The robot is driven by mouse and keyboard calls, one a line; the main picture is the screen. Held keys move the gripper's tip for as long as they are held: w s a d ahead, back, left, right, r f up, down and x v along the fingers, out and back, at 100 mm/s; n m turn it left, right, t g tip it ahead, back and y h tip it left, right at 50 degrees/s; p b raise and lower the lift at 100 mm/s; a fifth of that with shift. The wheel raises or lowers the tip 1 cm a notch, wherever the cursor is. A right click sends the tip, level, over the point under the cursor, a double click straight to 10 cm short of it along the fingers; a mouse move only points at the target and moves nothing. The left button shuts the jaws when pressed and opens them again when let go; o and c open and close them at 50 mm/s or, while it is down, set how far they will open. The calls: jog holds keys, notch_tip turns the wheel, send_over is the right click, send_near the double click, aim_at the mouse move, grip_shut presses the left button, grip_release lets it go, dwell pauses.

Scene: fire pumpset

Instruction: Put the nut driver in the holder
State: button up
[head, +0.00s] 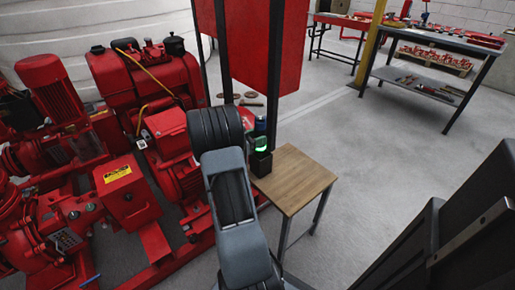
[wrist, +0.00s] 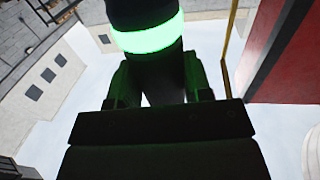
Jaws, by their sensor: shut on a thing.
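My gripper (wrist: 157,88) shows in the wrist view as two dark jaws lit green, above a wide black block. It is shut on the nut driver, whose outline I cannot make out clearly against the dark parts. A dark cylinder with a glowing green band (wrist: 148,36) fills the top middle of that view.
Red pumps and motors (head: 155,75) crowd the left side. A red panel (head: 250,45) on dark posts stands behind the wooden table. A grey workbench (head: 440,45) with tools is at the back right. The floor between is clear.

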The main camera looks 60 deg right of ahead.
jog(key=shift+f+b, duration=0.55)
jog(key=shift+f, duration=1.15)
